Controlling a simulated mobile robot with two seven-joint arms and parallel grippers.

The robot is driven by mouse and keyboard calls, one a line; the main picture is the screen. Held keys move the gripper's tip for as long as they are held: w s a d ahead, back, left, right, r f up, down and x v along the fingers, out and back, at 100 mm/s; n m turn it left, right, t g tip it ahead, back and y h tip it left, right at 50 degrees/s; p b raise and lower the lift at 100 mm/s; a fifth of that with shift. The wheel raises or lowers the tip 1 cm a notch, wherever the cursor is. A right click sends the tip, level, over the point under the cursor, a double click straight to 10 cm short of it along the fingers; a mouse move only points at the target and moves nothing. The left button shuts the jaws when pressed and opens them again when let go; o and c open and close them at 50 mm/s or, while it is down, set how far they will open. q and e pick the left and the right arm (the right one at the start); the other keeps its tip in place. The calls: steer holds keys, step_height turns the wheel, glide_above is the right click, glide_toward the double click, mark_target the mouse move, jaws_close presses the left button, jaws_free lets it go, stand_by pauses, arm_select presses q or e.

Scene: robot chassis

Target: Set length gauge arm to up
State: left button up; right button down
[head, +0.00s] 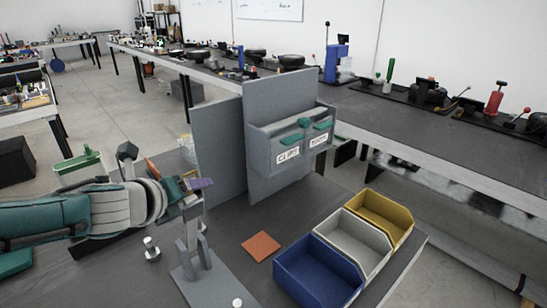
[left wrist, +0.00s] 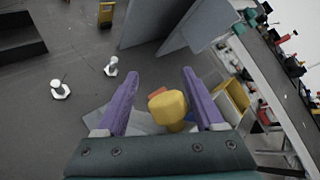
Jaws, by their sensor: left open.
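The length gauge appears to be the grey stand (head: 203,262) with upright posts on a flat base plate, at the bottom centre left of the head view. A yellow knob (left wrist: 168,106), likely the end of its arm, shows between my fingers in the left wrist view. The knob is hidden in the head view, and the arm's exact angle is unclear. My left gripper (head: 199,185), with purple fingers, is at the top of the stand. It is open, with a finger (left wrist: 121,104) on each side of the knob and gaps showing. My right gripper is not in view.
Grey upright panels (head: 281,130) carry a labelled box (head: 290,140) behind the stand. An orange square (head: 261,246) lies to its right, before blue (head: 345,292), white (head: 376,262) and yellow (head: 402,236) bins. A white bolt-like piece (head: 152,252) stands left of the base.

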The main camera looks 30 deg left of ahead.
arm_select(q)
steer(key=shift+r, duration=0.15)
steer(key=p+v, duration=0.4)
steer(key=v, duration=0.6)
